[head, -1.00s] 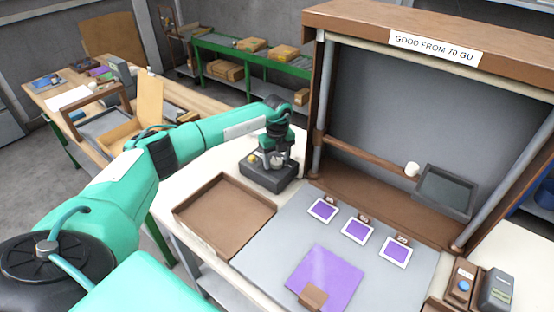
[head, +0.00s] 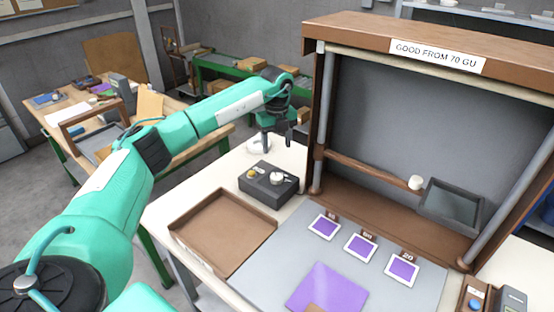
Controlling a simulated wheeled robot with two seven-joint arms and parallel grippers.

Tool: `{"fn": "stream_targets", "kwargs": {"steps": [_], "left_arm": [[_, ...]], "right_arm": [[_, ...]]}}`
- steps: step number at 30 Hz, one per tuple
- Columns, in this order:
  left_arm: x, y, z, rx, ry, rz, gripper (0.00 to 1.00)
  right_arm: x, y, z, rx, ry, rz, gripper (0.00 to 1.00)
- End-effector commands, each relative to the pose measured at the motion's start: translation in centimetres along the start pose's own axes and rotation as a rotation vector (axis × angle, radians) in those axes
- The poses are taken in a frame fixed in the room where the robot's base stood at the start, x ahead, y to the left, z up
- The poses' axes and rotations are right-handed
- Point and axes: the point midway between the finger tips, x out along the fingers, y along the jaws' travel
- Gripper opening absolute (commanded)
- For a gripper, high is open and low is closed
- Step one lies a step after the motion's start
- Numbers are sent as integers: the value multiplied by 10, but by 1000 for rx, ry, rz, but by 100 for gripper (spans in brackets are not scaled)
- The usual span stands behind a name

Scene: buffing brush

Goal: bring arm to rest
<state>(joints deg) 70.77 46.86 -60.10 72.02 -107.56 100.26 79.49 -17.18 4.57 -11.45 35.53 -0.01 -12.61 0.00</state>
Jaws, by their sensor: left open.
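My left arm reaches in from the left across the head view. My left gripper (head: 272,143) hangs above the back left of the bench, over and behind a dark box (head: 266,188) with a yellow button and a pale round knob or piece on top. The gripper is open, and I see nothing held in it. A white round object (head: 258,146) shows just behind the gripper. My right gripper is not in view.
A brown tray (head: 182,221) lies at the bench's front left. On the grey mat (head: 262,262) are a purple panel (head: 325,288) and several small purple sample cards. A brown booth frame (head: 338,30) stands at the right, close to my gripper. A dark bin (head: 425,200) sits inside it.

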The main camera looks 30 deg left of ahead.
Motion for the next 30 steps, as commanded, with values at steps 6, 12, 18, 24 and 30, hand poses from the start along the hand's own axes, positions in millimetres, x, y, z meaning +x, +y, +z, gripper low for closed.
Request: {"fn": "stream_targets", "kwargs": {"steps": [6, 12, 18, 24, 30], "left_arm": [[-12, 0, 0, 0, 1, 0, 59], [-13, 0, 0, 0, 1, 0, 59], [-12, 0, 0, 0, 1, 0, 59], [-22, 0, 0, 0, 0, -1, 59], [-60, 0, 0, 0, 0, -1, 59]], "right_arm": [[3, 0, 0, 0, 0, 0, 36], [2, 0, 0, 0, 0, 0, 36], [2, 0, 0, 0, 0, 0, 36], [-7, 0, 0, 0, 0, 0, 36], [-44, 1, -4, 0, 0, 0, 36]]}}
